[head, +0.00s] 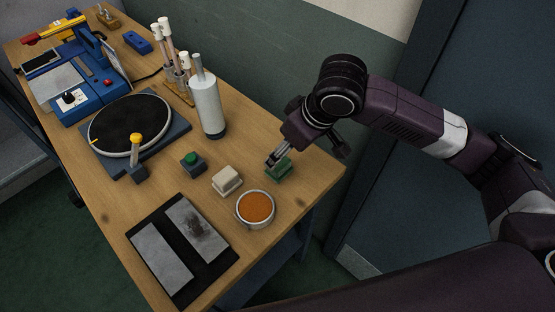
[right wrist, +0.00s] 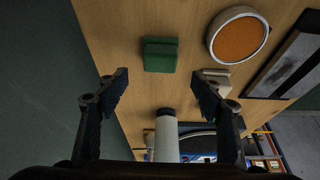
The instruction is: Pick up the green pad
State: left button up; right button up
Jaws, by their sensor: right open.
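The green pad (head: 281,172) is a small green block on the wooden table near its right edge. In the head view my right gripper (head: 273,160) is over it and partly hides it. In the right wrist view the green pad (right wrist: 160,55) is whole, with a darker green edge. It lies beyond the fingertips of my open right gripper (right wrist: 160,78), roughly centred across the gap, with nothing between the fingers. My left gripper is in neither view.
A white block (head: 227,180) and a round tin of orange stuff (head: 255,208) are close by. A dark block with a green top (head: 193,161) and a white bottle (head: 207,102) stand farther left. A black tray with grey plates (head: 163,258) lies in front.

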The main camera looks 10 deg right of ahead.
aim_at(283, 165)
jog(key=x, duration=0.3)
jog(key=shift+s, duration=0.15)
jog(key=p+x, duration=0.1)
jog(key=x, duration=0.2)
jog(key=shift+f, duration=0.5)
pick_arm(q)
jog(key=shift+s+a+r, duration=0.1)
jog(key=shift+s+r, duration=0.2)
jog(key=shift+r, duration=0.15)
pick_arm(e)
jog(key=c, duration=1.3)
jog(key=shift+o, duration=0.2)
jog(key=shift+r, duration=0.1)
pick_arm(q)
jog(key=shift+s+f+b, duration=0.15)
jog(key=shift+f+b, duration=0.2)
jog(key=shift+b, duration=0.05)
pick_arm(e)
notch_tip(283, 165, up, 20)
